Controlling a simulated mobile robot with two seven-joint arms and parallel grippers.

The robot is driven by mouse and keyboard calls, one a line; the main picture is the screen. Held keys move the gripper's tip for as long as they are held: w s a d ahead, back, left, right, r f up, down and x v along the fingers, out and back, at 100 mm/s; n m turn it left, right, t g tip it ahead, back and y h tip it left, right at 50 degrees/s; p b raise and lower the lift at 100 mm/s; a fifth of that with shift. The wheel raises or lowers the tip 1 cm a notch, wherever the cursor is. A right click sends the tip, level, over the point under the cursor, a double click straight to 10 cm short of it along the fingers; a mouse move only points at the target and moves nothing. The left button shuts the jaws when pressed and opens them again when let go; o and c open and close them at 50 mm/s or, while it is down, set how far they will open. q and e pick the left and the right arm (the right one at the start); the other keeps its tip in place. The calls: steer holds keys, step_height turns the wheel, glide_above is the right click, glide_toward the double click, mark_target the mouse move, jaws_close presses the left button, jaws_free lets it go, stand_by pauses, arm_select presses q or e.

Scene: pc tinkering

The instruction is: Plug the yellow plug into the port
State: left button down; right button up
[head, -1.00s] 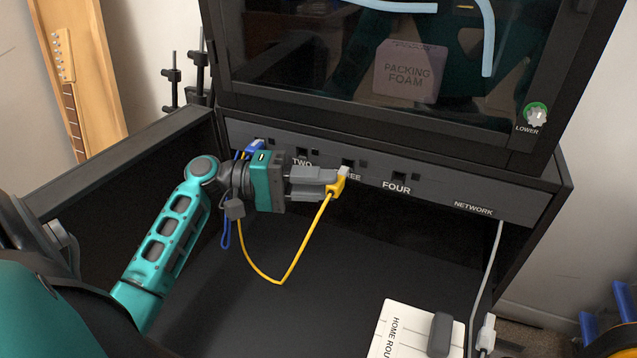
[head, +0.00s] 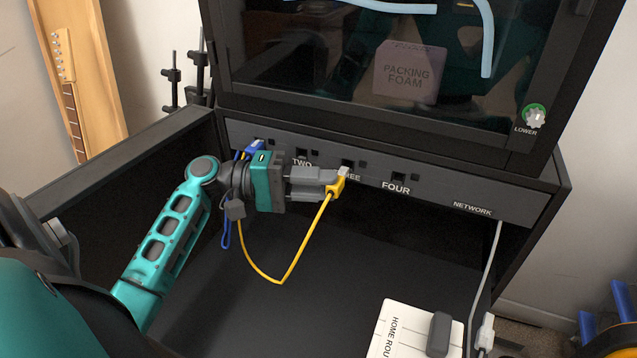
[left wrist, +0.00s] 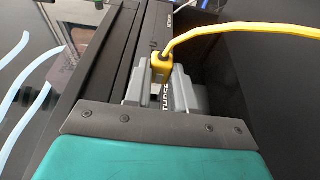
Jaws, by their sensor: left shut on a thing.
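The yellow plug (head: 336,188) is held between the fingers of my left gripper (head: 328,184), in front of the dark port panel (head: 440,198). Its yellow cable hangs down in a loop and runs back to the left behind my gripper. In the left wrist view the yellow plug (left wrist: 161,68) sits between the grey fingers, beside the panel's THREE label. The port labelled THREE (head: 347,164) is just above the plug in the head view. I cannot tell whether the plug touches the panel. My right gripper is not in view.
A blue plug (head: 255,146) sits at the panel's left end. The port labelled FOUR (head: 398,177) looks empty. A white home router box (head: 400,330) lies at the front right of the black shelf. A grey cable hangs at the right, below NETWORK.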

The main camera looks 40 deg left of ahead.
mark_target(339, 172)
arm_select(q)
steer(key=shift+w+a+b, duration=0.25)
steer(key=shift+w+b, duration=0.15)
steer(key=shift+w, duration=0.6)
steer(key=shift+w+a+b, duration=0.25)
steer(key=shift+w+b, duration=0.1)
steer(key=shift+w, duration=0.65)
steer(key=c, duration=0.9)
jaws_free()
steer(key=shift+o, duration=0.2)
steer(key=shift+s, duration=0.1)
steer(key=shift+v, duration=2.4)
steer(key=shift+a, duration=0.1)
steer(key=shift+a, duration=0.1)
